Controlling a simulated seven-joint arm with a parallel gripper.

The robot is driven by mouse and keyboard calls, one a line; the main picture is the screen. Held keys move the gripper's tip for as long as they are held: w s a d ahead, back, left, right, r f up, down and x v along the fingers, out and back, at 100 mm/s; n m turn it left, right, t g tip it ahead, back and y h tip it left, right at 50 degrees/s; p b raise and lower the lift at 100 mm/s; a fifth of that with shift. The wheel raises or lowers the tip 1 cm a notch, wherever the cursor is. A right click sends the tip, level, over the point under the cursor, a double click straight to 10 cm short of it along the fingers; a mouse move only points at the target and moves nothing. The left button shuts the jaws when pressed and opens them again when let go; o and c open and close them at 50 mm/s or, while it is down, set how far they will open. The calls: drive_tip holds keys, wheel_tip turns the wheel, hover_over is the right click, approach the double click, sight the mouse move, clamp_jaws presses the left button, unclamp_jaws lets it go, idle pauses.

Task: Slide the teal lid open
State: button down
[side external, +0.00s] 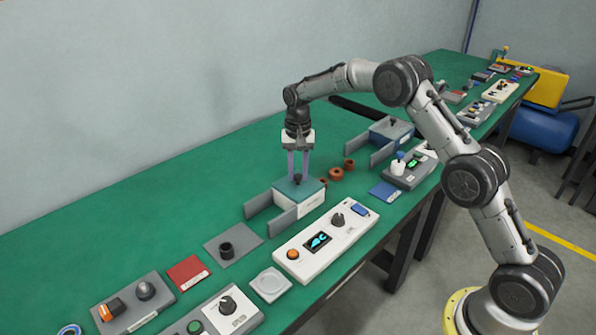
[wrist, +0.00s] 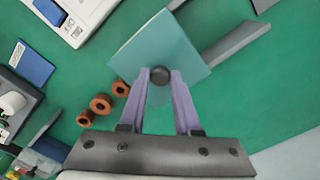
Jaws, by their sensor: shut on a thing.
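The teal lid (side external: 287,187) lies flat on top of a grey-and-white box (side external: 312,201) at mid-table. In the wrist view the lid (wrist: 170,40) is a pale teal square with a round dark knob (wrist: 159,75) near its edge. My gripper (side external: 298,179) points straight down, its two purple fingers shut on the knob; the fingertips (wrist: 160,80) sit on either side of it. The lid seems to cover the box; the inside is not visible. Two grey rails (side external: 284,222) run out from the box to the left, empty between them.
A white control panel (side external: 326,242) stands in front of the box. Several rust-brown rings (side external: 336,174) lie close behind it to the right. A similar blue-lidded box (side external: 391,131) stands farther back. A grey plate with a black ring (side external: 227,249) lies left. Green table (side external: 150,230) is clear towards the wall.

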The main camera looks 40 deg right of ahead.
drive_tip(key=shift+r, duration=0.1)
drive_tip(key=a, duration=0.9)
drive_tip(key=shift+a, duration=0.4)
drive_tip(key=c, duration=0.6)
unclamp_jaws()
wheel_tip(320, 180, up, 14)
drive_tip(key=shift+d, duration=0.1)
